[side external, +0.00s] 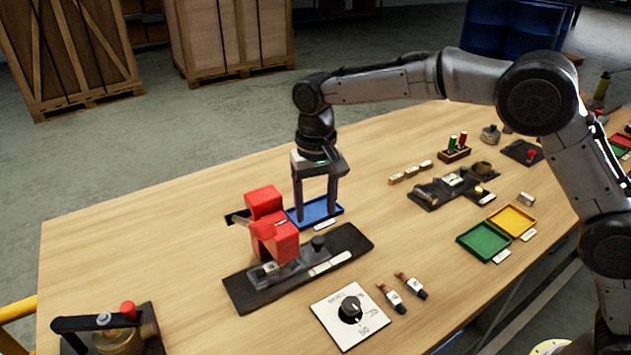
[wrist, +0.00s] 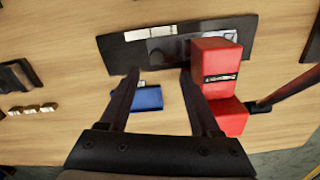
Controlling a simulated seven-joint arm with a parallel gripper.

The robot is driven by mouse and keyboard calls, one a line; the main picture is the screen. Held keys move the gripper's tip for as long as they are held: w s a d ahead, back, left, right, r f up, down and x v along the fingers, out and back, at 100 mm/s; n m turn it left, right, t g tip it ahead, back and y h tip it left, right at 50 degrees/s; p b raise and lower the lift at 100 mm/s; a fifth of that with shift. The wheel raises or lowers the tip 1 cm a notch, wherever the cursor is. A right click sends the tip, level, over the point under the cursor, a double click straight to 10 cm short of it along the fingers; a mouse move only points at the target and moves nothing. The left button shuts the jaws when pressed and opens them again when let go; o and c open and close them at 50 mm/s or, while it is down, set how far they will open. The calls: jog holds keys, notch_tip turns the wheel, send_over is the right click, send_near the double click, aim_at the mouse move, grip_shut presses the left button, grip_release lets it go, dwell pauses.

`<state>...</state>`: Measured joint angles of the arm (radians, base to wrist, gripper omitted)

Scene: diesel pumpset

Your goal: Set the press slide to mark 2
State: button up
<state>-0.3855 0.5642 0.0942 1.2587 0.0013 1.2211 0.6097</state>
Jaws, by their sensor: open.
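A red press (side external: 272,228) stands on a dark base plate (side external: 352,240) with pale label strips. A grey rail-like part and a small dark upright knob (side external: 318,243) sit on this base; I cannot tell which part is the slide or read its marks. In the wrist view the red press (wrist: 216,62) is at the right of the dark base (wrist: 118,62). My gripper (side external: 316,208) points down, open and empty, behind the base and over or near the blue tray (side external: 325,213). In the wrist view its open fingers (wrist: 159,72) frame part of the blue tray (wrist: 150,99).
A white dial panel (side external: 335,330) and two small brown-tipped parts (side external: 398,288) lie in front of the press. Green (side external: 484,241) and yellow (side external: 512,220) trays are at the right. A dark device with a red knob (side external: 128,309) is at the front left.

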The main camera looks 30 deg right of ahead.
notch_tip(320, 180, up, 6)
jog(key=shift+r, duration=0.15)
dwell(0.3)
jog(key=s+d+r+m+t, duration=0.2)
jog(key=s+d+r+t, duration=0.1)
jog(key=s+d+r, duration=1.05)
jog(key=s+d+f+n+t, duration=0.15)
jog(key=s+d, duration=0.35)
jog(key=s, duration=0.7)
jog(key=s+d+f+n+t, duration=0.1)
jog(key=s+f+n, duration=0.2)
jog(key=s+f, duration=0.3)
notch_tip(320, 180, down, 4)
jog(key=shift+f, duration=0.2)
